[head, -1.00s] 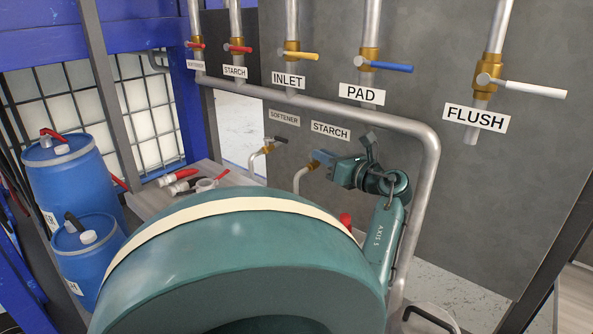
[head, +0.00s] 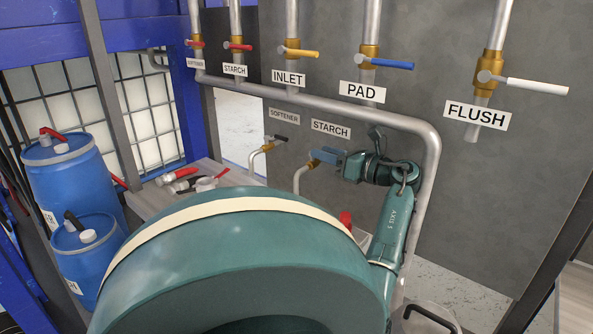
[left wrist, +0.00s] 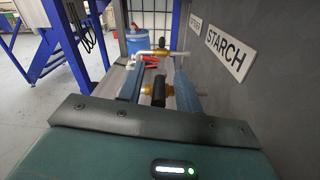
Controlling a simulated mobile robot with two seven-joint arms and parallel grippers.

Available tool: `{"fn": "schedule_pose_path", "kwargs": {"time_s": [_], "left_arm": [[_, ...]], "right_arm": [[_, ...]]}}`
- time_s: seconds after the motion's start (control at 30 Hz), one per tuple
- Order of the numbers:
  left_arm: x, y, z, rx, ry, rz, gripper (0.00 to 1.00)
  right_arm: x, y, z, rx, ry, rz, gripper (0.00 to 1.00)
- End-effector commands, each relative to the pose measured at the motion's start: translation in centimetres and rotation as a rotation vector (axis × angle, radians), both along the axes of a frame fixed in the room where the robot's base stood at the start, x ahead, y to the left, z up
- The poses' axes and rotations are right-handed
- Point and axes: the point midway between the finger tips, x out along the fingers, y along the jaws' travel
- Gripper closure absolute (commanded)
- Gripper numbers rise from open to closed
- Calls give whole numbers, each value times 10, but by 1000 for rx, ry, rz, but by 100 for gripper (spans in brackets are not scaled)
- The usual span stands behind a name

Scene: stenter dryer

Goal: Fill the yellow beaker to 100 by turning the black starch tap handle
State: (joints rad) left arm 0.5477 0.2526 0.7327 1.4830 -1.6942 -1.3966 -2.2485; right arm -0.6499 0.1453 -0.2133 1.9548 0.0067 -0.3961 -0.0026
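The starch tap's brass body (head: 314,161) and bent pipe (head: 299,178) show below the lower STARCH label (head: 331,128) in the head view. My left gripper (head: 326,157) is at this tap and hides its handle there. In the left wrist view the black starch tap handle (left wrist: 159,93) stands between the two fingers of my left gripper (left wrist: 160,85), with a gap on each side. The gripper is open. The yellow beaker is not visible in either view. My right gripper is not in view.
The softener tap (head: 268,147) is just left of the starch tap. A grey pipe (head: 420,130) bends down close to my left wrist. Blue drums (head: 70,175) stand at left. Red-ended items (head: 180,174) lie on a bench (head: 150,200). Coloured valves line the wall above.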

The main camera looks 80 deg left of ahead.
Motion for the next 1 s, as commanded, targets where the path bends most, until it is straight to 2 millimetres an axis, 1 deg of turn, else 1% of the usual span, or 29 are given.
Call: {"fn": "schedule_pose_path", "kwargs": {"time_s": [0.17,0.33,0.4,1.0], "left_arm": [[4,-5,1,-1,1,-2,65],[16,-21,3,-1,0,-3,65],[22,-28,0,-2,0,-3,65],[65,-86,0,0,-1,-3,65]], "right_arm": [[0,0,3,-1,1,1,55],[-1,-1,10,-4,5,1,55],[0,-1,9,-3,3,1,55],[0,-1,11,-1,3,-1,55]]}}
